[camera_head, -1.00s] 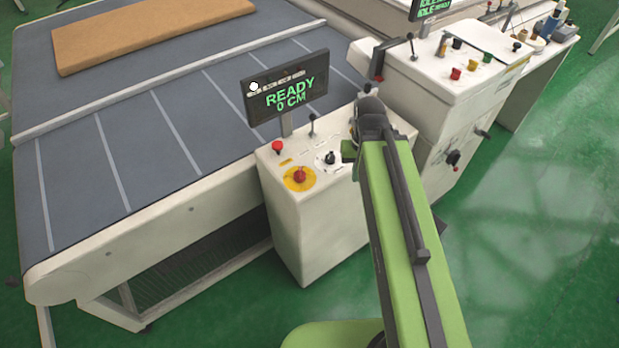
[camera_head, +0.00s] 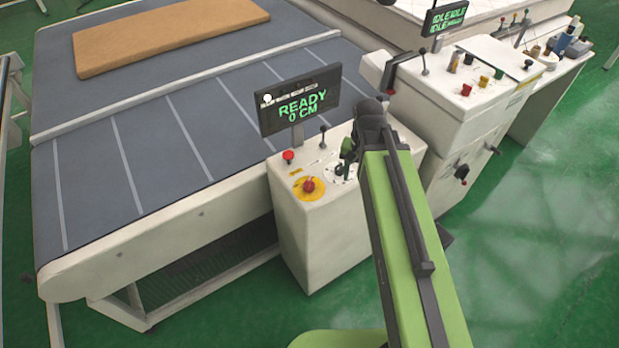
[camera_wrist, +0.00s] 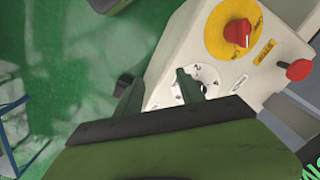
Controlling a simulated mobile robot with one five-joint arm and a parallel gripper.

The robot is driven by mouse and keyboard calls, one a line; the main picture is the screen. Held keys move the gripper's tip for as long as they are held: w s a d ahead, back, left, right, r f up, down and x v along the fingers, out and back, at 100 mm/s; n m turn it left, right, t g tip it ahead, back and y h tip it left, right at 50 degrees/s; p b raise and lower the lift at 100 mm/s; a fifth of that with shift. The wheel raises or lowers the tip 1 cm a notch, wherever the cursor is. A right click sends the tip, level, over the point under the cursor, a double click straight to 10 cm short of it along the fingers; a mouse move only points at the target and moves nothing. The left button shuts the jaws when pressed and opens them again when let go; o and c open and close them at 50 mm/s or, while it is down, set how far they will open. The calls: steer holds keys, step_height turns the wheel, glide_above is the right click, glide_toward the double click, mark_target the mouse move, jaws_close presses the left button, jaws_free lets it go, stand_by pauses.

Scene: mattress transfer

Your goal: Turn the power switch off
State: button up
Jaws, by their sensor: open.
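The white control box (camera_head: 330,240) carries a round white dial (camera_head: 338,176) with numbers and a dark knob on its top.
A red knob on a yellow disc (camera_head: 309,187) and a red button (camera_head: 288,156) sit left of the dial. A screen (camera_head: 299,100) reading "READY 0 CM" rises behind. A conveyor (camera_head: 150,170) bears a brown mattress (camera_head: 170,35). Another control cabinet (camera_head: 440,100) stands right.

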steer(key=shift+o, duration=0.7)
steer(key=w+a+r+p, duration=0.2)
steer(key=a+r+p, duration=0.6)
steer(key=a+r, duration=0.1)
steer(key=shift+a+r, duration=0.35)
steer(key=shift+r, duration=0.45)
step_height(320, 180, up, 3)
steer(key=n+p, duration=0.1)
steer(key=p, duration=0.2)
glide_above(309, 181)
step_height(309, 181, down, 18)
steer(key=b, duration=1.8)
steer(key=shift+s+f, duration=0.1)
jaws_close()
